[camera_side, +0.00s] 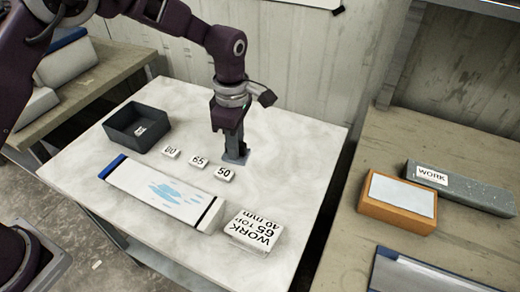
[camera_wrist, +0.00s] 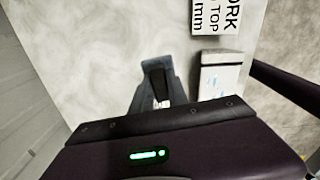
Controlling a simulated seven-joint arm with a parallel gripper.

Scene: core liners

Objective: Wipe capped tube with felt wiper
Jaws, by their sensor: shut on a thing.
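The capped tube (camera_side: 165,192) lies on the white table, pale with light-blue smears on top. It has a blue cap at its left end and a black band near its pale right end. That right end also shows in the wrist view (camera_wrist: 220,80). My gripper (camera_side: 232,145) is behind the tube, pointing down, apart from it. It is shut on a grey-blue piece, seemingly the felt wiper (camera_side: 238,157), at or just above the tabletop. The wiper shows around the dark fingers in the wrist view (camera_wrist: 142,98); its underside is hidden.
Small tags 80 (camera_side: 171,152), 65 (camera_side: 198,162) and 50 (camera_side: 224,175) lie between tube and gripper. A WORK card (camera_side: 254,231) lies by the tube's right end. A dark open tray (camera_side: 121,136) stands back left. An orange block (camera_side: 372,211) is on the right bench.

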